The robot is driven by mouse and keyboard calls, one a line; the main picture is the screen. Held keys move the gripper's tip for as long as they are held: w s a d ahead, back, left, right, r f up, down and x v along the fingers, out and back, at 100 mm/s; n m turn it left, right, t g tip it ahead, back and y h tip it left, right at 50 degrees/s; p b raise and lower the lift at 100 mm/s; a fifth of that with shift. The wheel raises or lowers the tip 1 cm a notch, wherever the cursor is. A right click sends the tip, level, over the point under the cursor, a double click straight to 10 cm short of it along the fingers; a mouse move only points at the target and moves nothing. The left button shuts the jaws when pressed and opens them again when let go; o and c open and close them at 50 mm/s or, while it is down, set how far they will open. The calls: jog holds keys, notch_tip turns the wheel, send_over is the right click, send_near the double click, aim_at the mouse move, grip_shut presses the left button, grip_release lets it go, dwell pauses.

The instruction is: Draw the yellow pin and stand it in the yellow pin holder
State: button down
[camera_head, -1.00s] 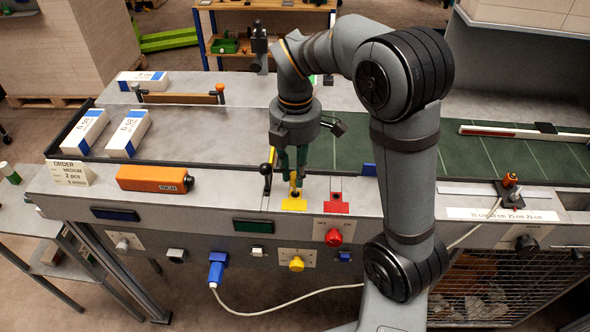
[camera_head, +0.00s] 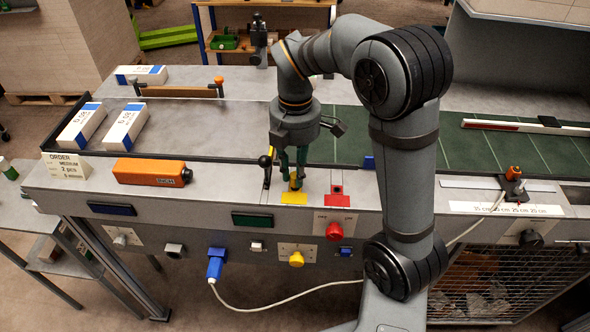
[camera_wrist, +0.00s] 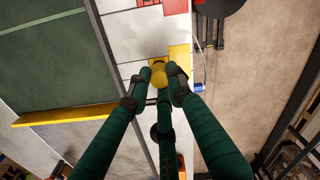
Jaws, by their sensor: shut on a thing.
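My gripper (camera_head: 296,178) points down over the front ledge of the bench, its green fingers shut on the yellow pin (camera_head: 296,184). In the wrist view the pin's yellow round top (camera_wrist: 158,72) shows between the fingertips (camera_wrist: 157,82). The yellow pin holder (camera_head: 293,198) is a flat yellow plate on the ledge, directly below the pin; it also shows in the wrist view (camera_wrist: 180,58). The pin looks roughly upright. Its lower end is hidden, so I cannot tell whether it is in the holder's hole or just above it.
A red holder plate (camera_head: 337,201) lies just right of the yellow one. A black-knobbed lever (camera_head: 266,170) stands close on the left. In the wrist view a long yellow bar (camera_wrist: 70,116) reaches over the green belt.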

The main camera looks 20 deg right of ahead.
aim_at(295, 175)
jog(key=shift+f+b, duration=0.4)
jog(key=shift+f, duration=0.15)
jog(key=c, duration=1.5)
grip_release()
jog(key=shift+r, duration=0.1)
notch_tip(295, 175, up, 12)
jog(key=shift+f, duration=0.1)
notch_tip(295, 175, down, 12)
jog(key=shift+r, duration=0.15)
jog(key=shift+r+p, duration=0.45)
jog(key=shift+p, duration=0.05)
jog(key=shift+f, duration=0.2)
